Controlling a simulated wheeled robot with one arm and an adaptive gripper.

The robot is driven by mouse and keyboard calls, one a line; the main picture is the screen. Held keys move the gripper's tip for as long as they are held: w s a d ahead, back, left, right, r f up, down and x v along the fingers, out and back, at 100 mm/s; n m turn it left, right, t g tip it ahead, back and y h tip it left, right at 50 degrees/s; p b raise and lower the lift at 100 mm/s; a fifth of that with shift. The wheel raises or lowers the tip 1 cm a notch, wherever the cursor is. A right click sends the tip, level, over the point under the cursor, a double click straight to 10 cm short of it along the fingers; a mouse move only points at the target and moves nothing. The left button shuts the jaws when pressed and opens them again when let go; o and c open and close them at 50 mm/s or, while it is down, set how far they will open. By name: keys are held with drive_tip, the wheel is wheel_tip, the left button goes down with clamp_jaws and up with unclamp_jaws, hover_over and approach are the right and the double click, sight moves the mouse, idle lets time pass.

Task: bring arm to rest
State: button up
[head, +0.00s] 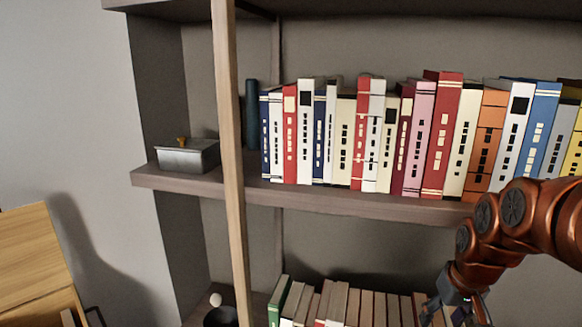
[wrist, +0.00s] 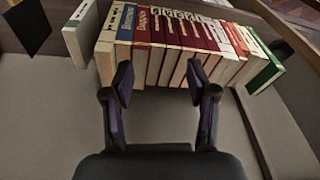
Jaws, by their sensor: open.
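My gripper (head: 455,312) is at the lower right of the head view, in front of the lower shelf, partly cut off by the bottom edge. In the wrist view my gripper (wrist: 160,85) has its two dark fingers spread apart with nothing between them. Beyond the fingertips stands a row of books (wrist: 180,35) on the lower shelf. The row's tops also show in the head view (head: 340,302). I cannot tell how close the fingertips are to the books. My copper-coloured arm comes in from the right edge.
An upper shelf board (head: 330,202) carries a long row of upright books (head: 405,135). A wooden post (head: 229,150) stands in front of the shelves. A grey metal box (head: 188,155) sits at the left of that shelf. A wooden piece of furniture (head: 35,255) is at lower left.

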drive_tip(key=s+a+r+g+p, duration=0.1)
drive_tip(key=s+a+r+p, duration=0.3)
drive_tip(key=s, duration=0.3)
drive_tip(key=s+a+r+n+g+p, duration=0.1)
drive_tip(key=s+a+r+p, duration=0.4)
drive_tip(key=s+a+p, duration=0.1)
drive_tip(key=s+a+r+g+p, duration=0.2)
drive_tip(key=s+a+r+p, duration=0.2)
drive_tip(key=s, duration=0.5)
drive_tip(key=shift+a+r+p, duration=0.3)
drive_tip(key=shift+a+p, duration=0.2)
drive_tip(key=shift+a, duration=0.25)
